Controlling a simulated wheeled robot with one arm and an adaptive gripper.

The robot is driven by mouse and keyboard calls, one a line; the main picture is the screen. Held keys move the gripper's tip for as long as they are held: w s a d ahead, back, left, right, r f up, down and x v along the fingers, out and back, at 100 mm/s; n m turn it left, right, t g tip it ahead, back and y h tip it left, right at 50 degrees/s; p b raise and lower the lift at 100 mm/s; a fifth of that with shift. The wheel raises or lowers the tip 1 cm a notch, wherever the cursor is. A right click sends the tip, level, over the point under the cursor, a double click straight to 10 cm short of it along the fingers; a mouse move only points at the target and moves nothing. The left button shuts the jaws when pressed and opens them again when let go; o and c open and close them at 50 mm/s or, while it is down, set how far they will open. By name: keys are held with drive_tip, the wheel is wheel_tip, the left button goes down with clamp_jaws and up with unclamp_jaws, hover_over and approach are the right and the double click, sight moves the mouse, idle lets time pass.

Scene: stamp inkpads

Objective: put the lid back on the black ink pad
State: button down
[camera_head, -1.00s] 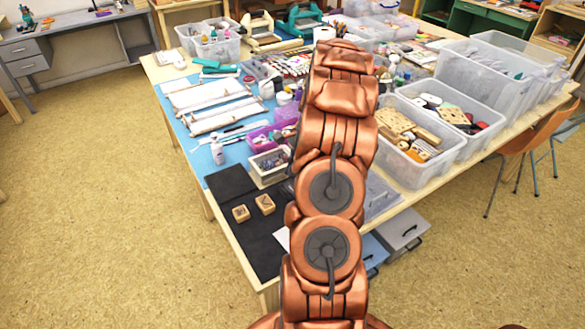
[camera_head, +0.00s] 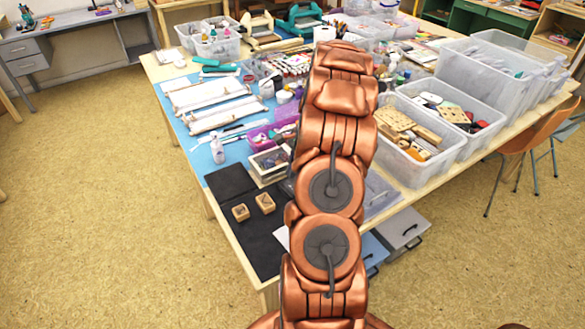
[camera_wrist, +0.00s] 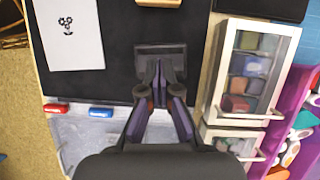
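A dark grey rectangular piece (camera_wrist: 160,48) lies on the black mat (camera_wrist: 112,45) in the wrist view. It may be the black ink pad or its lid; I cannot tell which. My gripper (camera_wrist: 158,73) is over its near edge, with its two fingers close together and only a narrow gap between them. The fingertips overlap the piece in the picture. Whether they grip it is unclear. I cannot make out a separate lid. In the head view my arm hides the gripper and this spot, while part of the black mat (camera_head: 262,240) shows left of the arm.
Two wooden stamps (camera_head: 240,212) (camera_head: 265,203) sit on the mat. A white paper with a flower print (camera_wrist: 70,35) lies at its left. A white-framed box (camera_wrist: 210,112) stands close at right. A clear plastic surface with red (camera_wrist: 57,109) and blue (camera_wrist: 101,112) pieces is near.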

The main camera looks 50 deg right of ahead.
drive_tip(key=shift+f+b, duration=0.65)
drive_tip(key=shift+f, duration=1.9)
drive_tip(key=shift+r, duration=0.2)
drive_tip(key=shift+r+p, duration=0.8)
drive_tip(key=shift+r, duration=2.55)
